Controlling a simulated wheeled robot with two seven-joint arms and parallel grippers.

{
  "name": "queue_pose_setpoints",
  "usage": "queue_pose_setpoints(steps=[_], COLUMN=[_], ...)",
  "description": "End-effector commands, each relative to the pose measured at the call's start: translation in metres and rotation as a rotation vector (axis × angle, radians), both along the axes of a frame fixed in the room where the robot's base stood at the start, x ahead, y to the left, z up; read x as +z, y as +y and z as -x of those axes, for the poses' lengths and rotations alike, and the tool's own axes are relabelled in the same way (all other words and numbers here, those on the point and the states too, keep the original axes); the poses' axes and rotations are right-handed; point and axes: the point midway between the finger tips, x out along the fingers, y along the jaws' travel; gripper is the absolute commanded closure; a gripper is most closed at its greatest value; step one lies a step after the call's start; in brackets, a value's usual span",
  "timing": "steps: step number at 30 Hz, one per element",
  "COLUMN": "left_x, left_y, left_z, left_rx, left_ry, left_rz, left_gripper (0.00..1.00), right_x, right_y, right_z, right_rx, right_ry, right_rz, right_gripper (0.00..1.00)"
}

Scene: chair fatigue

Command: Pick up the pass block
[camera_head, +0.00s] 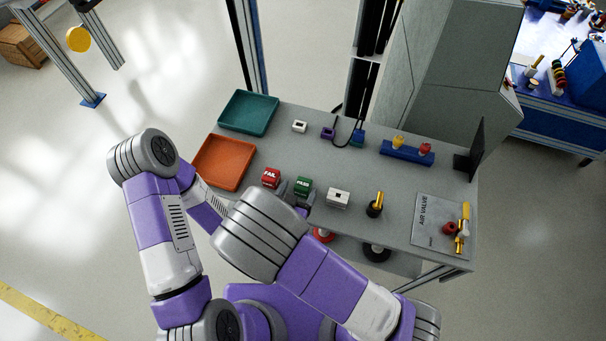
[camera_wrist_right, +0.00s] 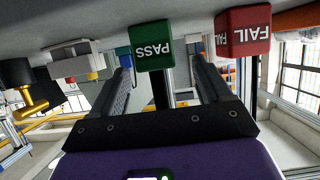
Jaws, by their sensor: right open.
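The green pass block (camera_head: 303,185), lettered PASS, sits on the grey table (camera_head: 345,165) near its front edge. In the right wrist view the pass block (camera_wrist_right: 152,45) appears upside down, just beyond or between the fingertips; I cannot tell which. My right gripper (camera_head: 293,194) is open at the block's near side, with a finger toward either side of it. Its two dark fingers also frame the block in the wrist view (camera_wrist_right: 160,72), with nothing gripped. My left arm is at the left; its gripper is hidden.
The red fail block (camera_head: 271,177) stands close on the left, a white block (camera_head: 338,197) on the right. An orange tray (camera_head: 224,162) and a teal tray (camera_head: 248,112) lie at the left. A brass-and-black part (camera_head: 376,205) and the air valve board (camera_head: 425,225) are farther right.

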Motion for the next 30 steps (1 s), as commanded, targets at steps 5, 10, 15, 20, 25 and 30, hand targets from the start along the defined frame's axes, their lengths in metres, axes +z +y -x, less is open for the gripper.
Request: queue_pose_setpoints(steps=[5, 10, 15, 20, 25, 30], left_x=[-0.004, -0.010, -0.016, -0.017, -0.016, -0.016], left_y=[0.000, 0.000, 0.000, 0.000, 0.000, 0.000], left_z=[0.001, 0.001, 0.001, 0.000, 0.000, 0.001], left_rx=[-0.001, 0.000, 0.000, 0.000, 0.000, 0.000], left_ry=[0.002, 0.001, 0.001, 0.001, 0.001, 0.001], left_rz=[0.000, 0.000, 0.000, 0.000, 0.000, 0.000], left_gripper=[1.00, 1.00, 1.00, 1.00, 1.00, 1.00], right_x=[-0.008, -0.018, -0.030, -0.033, -0.033, -0.033], right_y=[-0.005, -0.011, -0.017, -0.020, -0.020, -0.020], right_z=[-0.014, -0.027, -0.048, -0.057, -0.057, -0.057], right_rx=[0.000, -0.003, -0.002, -0.001, 0.000, 0.001], right_ry=[0.001, 0.000, 0.000, 0.001, 0.001, 0.000], right_rz=[0.000, 0.001, 0.000, 0.000, 0.001, 0.001], right_gripper=[0.22, 0.22, 0.22, 0.22, 0.22, 0.44])
